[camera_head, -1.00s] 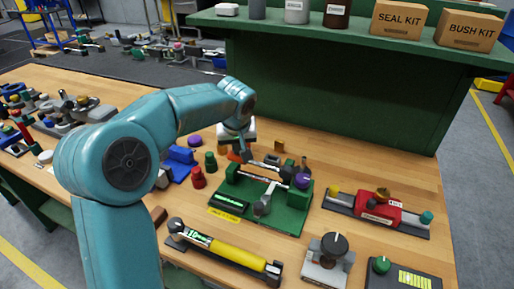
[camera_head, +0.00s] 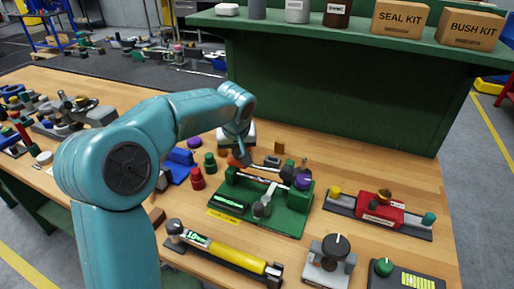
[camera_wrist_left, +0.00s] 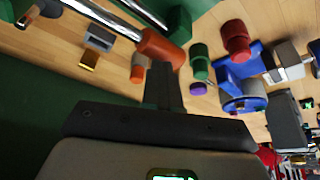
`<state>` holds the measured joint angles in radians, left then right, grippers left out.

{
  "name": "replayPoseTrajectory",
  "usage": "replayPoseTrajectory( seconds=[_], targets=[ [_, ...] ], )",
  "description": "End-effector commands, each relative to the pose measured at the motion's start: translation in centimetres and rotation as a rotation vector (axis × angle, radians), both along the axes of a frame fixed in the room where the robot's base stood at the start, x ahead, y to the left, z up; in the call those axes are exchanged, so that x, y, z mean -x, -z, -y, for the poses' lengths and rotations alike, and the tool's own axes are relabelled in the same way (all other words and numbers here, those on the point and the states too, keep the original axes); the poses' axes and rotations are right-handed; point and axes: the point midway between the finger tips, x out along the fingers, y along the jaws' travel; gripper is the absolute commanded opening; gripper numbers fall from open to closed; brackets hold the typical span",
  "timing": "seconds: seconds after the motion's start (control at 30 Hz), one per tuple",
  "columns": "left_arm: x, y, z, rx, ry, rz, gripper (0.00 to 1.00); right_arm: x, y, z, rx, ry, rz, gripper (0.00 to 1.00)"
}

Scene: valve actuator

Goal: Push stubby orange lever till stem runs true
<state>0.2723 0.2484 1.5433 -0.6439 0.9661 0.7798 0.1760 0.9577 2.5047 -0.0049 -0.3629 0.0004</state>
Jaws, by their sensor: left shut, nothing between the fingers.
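The stubby orange lever (camera_wrist_left: 160,48) is a short rounded cylinder at the end of a shiny rod in the left wrist view. In the head view it shows small at the back left of the green fixture (camera_head: 262,216). My left gripper (camera_head: 243,158) is beside it, fingers shut and empty. In the left wrist view the fingertips (camera_wrist_left: 161,68) are right at the lever's edge; I cannot tell whether they touch. A bright metal stem (camera_head: 262,180) lies across the fixture between green supports. Its exact alignment is too small to judge. My right gripper is out of view.
Red and green knobs (camera_head: 197,178) and a blue block (camera_head: 180,165) stand left of the fixture. A yellow cylinder tool (camera_head: 237,257) lies in front. A red valve unit (camera_head: 378,212) is at right. A green-backed shelf (camera_head: 330,90) closes off the back.

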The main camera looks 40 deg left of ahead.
Motion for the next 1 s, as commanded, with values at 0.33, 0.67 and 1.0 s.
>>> replayPoseTrajectory(
  seconds=[0.33, 0.67, 1.0],
  targets=[
    [0.0, 0.0, 0.0, 0.001, 0.0, -0.001, 0.0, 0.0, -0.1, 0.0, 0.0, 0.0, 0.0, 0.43],
    [-0.1, -1.2, 0.3, 0.001, 0.0, 0.0, 0.0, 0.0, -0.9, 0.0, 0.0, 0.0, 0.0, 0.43],
    [-0.3, -3.4, 0.9, 0.001, 0.0, 0.001, 0.0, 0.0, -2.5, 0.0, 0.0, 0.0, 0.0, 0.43]
  ],
)
